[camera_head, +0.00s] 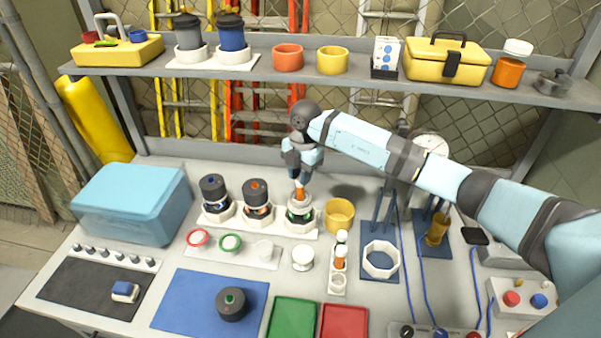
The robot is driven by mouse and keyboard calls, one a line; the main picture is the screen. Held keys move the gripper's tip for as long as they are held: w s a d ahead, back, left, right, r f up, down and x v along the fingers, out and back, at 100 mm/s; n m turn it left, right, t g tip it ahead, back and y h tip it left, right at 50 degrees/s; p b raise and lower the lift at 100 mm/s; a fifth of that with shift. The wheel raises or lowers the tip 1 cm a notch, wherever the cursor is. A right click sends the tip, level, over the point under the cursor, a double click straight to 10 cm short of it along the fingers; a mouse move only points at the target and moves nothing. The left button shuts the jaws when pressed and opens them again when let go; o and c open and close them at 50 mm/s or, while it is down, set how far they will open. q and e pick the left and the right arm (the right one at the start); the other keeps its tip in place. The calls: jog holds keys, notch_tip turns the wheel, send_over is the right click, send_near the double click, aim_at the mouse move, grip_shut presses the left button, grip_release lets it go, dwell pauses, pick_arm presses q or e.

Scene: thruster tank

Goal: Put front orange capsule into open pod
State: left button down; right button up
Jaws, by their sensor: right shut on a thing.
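My right gripper (298,173) comes in from the right and is shut on an orange capsule (299,192), pointing down. The capsule is upright at the mouth of the open pod (300,212), the rightmost of three on a white base. I cannot tell how deep it is in the pod. A small white rack (331,283) holds two more capsules: an orange one (340,260) and one behind it (342,238). The rack's front hole is empty. My left gripper is not in view.
Two pods with dark lids (213,187) (256,192) stand left of the open pod. A dark lid with a green knob (232,303) lies on a blue mat (185,310). A yellow cup (339,215) stands close on the right. A shelf (270,76) runs behind.

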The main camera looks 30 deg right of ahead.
jog(key=shift+f+b, duration=0.35)
jog(key=shift+f, duration=0.4)
jog(key=shift+f+b, duration=0.3)
jog(key=shift+f, duration=0.3)
dwell(0.4)
jog(key=o, duration=0.8)
jog(key=shift+r, duration=0.3)
jog(key=r, duration=0.4)
jog(key=d+r+b, duration=0.1)
jog(key=r, duration=0.3)
jog(key=r+b, duration=0.1)
jog(key=r, duration=0.4)
jog(key=shift+w+d+r, duration=0.1)
jog(key=shift+w+d, duration=0.2)
